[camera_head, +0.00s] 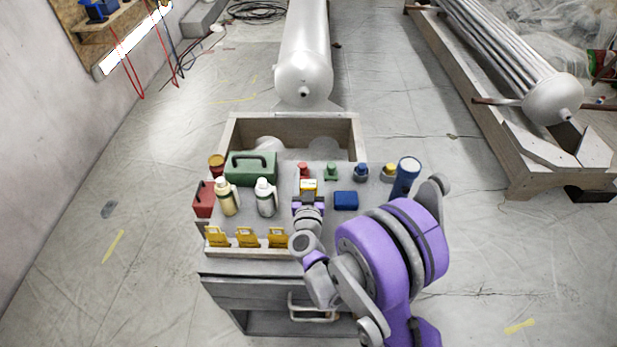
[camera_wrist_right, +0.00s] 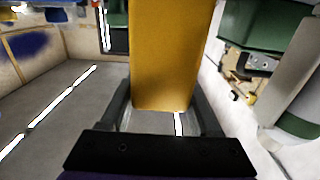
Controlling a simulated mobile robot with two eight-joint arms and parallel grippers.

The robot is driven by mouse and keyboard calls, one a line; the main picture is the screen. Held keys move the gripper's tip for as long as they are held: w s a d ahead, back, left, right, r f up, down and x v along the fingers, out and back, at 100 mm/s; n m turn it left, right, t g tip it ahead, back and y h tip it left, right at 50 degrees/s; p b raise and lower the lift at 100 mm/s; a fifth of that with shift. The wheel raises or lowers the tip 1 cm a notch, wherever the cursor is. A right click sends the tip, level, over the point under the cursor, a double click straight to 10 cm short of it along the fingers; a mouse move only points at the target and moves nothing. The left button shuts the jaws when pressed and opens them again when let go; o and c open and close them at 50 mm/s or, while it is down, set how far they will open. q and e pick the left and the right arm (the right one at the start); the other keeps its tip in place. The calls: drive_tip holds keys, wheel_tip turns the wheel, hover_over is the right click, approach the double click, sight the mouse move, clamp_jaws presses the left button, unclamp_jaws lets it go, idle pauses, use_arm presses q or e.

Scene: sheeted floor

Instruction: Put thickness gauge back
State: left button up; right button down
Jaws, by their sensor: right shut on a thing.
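My right gripper (camera_head: 308,200) is over the middle of the workbench top. It is shut on a yellow block-shaped thing, which I take to be the thickness gauge (camera_head: 308,186). In the right wrist view the gauge (camera_wrist_right: 165,55) stands upright between the two fingers (camera_wrist_right: 165,120). Its far end runs out of the top of that view. I cannot tell whether its underside touches the bench. My left gripper is not in view.
The workbench (camera_head: 283,265) holds a green toolbox (camera_head: 251,170), two bottles (camera_head: 228,197), a blue box (camera_head: 346,200) and a blue flashlight (camera_head: 406,176). Several yellow items (camera_head: 247,237) stand in a wooden front rack. A wooden bin (camera_head: 240,130) is behind.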

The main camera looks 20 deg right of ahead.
drive_tip(key=shift+f, duration=0.2)
drive_tip(key=shift+c, duration=0.6)
unclamp_jaws()
drive_tip(key=shift+r, duration=0.1)
drive_tip(key=b+v, duration=0.1)
drive_tip(key=v, duration=1.1)
drive_tip(key=shift+r, duration=0.15)
drive_tip(key=shift+s, duration=0.1)
